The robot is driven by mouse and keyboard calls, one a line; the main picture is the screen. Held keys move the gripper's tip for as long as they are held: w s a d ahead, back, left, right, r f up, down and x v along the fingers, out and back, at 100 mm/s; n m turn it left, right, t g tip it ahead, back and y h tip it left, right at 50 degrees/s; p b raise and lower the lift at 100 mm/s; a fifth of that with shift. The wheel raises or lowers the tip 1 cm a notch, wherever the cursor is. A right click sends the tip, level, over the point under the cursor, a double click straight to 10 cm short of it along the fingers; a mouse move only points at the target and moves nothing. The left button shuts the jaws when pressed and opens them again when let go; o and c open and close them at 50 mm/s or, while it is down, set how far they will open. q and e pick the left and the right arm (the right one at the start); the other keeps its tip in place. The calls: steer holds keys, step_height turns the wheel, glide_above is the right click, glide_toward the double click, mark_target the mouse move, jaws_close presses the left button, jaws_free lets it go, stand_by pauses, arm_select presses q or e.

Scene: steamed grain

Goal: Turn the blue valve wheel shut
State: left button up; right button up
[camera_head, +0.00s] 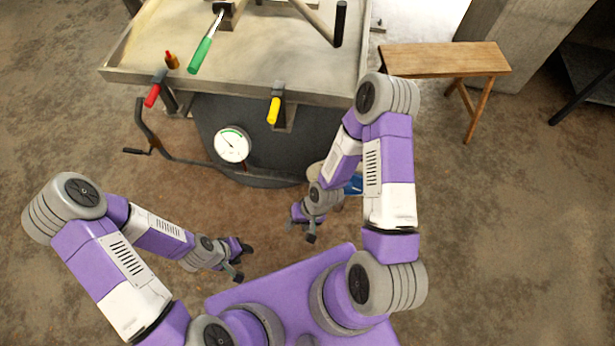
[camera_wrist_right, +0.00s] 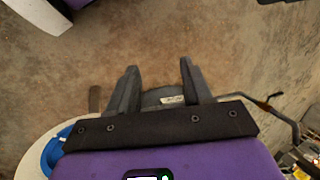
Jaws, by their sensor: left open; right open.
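A blue part (camera_head: 354,185), which looks like the blue valve wheel, shows low at the right side of the dark round vessel. My right forearm hides most of it in the head view. It also shows in the right wrist view (camera_wrist_right: 52,153) at the lower left, partly cut off by the gripper body. My right gripper (camera_head: 300,232) is open and empty, to the left of and nearer than the blue part, apart from it. Its two fingers show in the right wrist view (camera_wrist_right: 158,70) with bare floor between them. My left gripper (camera_head: 243,262) is open and empty over the floor, further left.
A round gauge (camera_head: 231,145) sits on the front of the dark vessel (camera_head: 275,150) under the metal table (camera_head: 225,78). Red and yellow handles (camera_head: 274,110) stick out at the table edge. A crank (camera_head: 142,140) juts out left. A wooden bench (camera_head: 445,59) stands right.

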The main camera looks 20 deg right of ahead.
steer(key=w+d+f+m+h+b, duration=0.1)
steer(key=w+d, duration=0.3)
steer(key=d, duration=0.1)
steer(key=w+d+f+m+h+b, duration=0.1)
steer(key=w+d+h, duration=0.1)
steer(key=w+d, duration=0.2)
steer(key=w+d+f+m+h+b, duration=0.1)
steer(key=w+d+h, duration=0.1)
steer(key=w+d, duration=0.3)
steer(key=shift+d+f+g+b, duration=0.15)
steer(key=shift+d+g+b, duration=0.15)
steer(key=shift+d+b, duration=0.15)
steer(key=shift+d+f, duration=0.25)
step_height(320, 180, down, 7)
steer(key=shift+d+r+b, duration=0.1)
steer(key=shift+d+b, duration=0.05)
steer(key=shift+b, duration=0.95)
steer(key=shift+c, duration=0.2)
jaws_close()
